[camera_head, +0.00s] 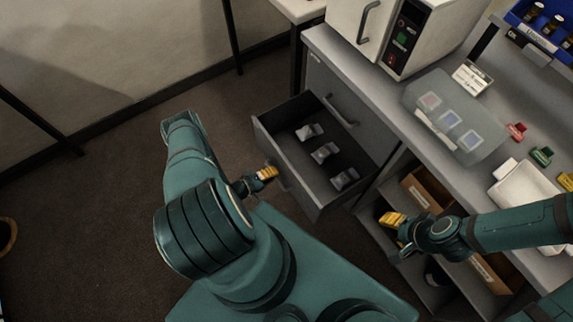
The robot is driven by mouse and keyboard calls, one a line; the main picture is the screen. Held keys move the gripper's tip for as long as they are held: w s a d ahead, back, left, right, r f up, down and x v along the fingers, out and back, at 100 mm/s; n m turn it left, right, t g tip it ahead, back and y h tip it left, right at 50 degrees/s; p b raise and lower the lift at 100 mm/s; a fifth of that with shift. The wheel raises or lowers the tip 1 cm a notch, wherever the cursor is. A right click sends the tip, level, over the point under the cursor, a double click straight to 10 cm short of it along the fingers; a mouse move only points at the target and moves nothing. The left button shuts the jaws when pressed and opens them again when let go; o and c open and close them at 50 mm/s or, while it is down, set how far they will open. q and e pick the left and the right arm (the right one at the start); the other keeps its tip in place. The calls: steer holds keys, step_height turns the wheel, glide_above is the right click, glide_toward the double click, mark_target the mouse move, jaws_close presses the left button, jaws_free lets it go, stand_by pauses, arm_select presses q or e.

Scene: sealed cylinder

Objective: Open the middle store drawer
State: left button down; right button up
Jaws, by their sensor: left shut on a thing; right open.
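A grey drawer (310,190) is pulled out from the cabinet under the bench. Several small clear items, one of them a clear item (324,152), lie in a row inside it. My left gripper (268,174) has yellow fingertips and is at the drawer's front face, shut at its handle (283,180), which is partly hidden. Above the open drawer, a closed drawer front (325,85) shows a grey bar handle (340,112). My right gripper (392,222) is open and empty, in front of the shelves under the bench.
The bench top (385,95) holds a white oven-like machine (385,30), a translucent case (455,115), a white tray (525,190) and small coloured clips. Cardboard boxes (425,190) sit on the lower shelves. Brown floor (120,190) is clear left of the drawer.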

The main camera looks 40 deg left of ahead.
arm_select(q)
steer(key=shift+f+v, duration=0.15)
steer(key=shift+v, duration=0.55)
steer(key=shift+f+v, duration=0.15)
steer(key=shift+v, duration=0.55)
steer(key=c, duration=1)
jaws_free()
steer(key=shift+s+a, duration=0.1)
steer(key=shift+s, duration=0.05)
steer(key=v, duration=1.1)
steer(key=shift+s, duration=0.35)
